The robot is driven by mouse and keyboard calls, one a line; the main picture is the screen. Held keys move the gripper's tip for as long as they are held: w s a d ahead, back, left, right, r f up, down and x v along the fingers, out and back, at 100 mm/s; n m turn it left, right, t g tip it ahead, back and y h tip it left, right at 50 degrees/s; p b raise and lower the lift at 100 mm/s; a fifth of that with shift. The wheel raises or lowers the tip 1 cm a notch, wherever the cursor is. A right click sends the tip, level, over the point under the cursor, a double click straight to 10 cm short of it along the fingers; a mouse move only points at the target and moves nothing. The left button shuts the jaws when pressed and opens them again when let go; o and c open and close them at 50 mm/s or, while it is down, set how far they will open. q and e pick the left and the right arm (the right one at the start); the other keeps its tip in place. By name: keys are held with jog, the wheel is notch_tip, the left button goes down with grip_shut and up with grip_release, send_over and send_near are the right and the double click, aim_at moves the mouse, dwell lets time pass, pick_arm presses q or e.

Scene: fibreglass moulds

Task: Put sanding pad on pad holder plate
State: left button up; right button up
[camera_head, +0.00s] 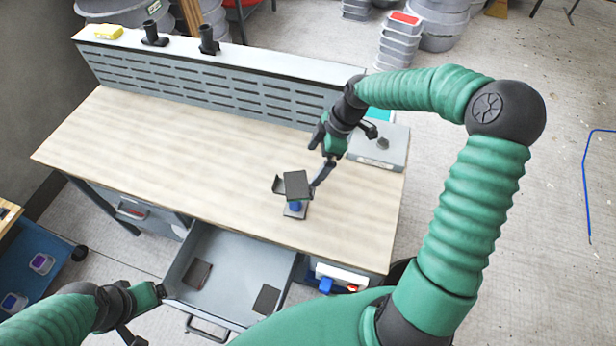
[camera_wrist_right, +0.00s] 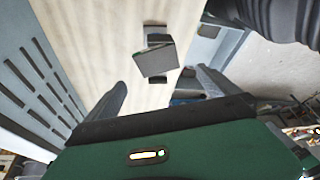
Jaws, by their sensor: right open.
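A dark square pad (camera_head: 297,184) sits on top of a small stand with a blue part (camera_head: 295,206) on the workbench. In the right wrist view the dark grey square (camera_wrist_right: 155,60) looks tilted, with a dark piece behind it; I cannot tell whether it lies flat on a holder plate. My right gripper (camera_head: 322,172) is open and empty, just above and to the right of the stand. Its two fingers (camera_wrist_right: 163,93) are spread wide in the wrist view. Two more dark pads lie in the open drawer, one left (camera_head: 197,274), one right (camera_head: 266,298). My left gripper (camera_head: 160,291) is at the drawer's left edge.
The open drawer (camera_head: 240,252) juts from the bench front. A grey box (camera_head: 380,147) stands at the bench's right end. A slotted back panel (camera_head: 200,85) runs along the rear. The wooden top (camera_head: 150,150) is clear on the left.

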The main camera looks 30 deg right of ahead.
pick_arm(q)
jog(key=shift+a+f, duration=0.15)
jog(key=shift+a, duration=0.65)
pick_arm(e)
jog(key=s+a+m+h, duration=0.4)
jog(key=s+a+m, duration=0.7)
jog(key=s, duration=0.3)
jog(key=shift+s+a+r+m+t, duration=0.2)
jog(key=shift+a+r+m+t, duration=0.15)
jog(key=shift+m, duration=0.45)
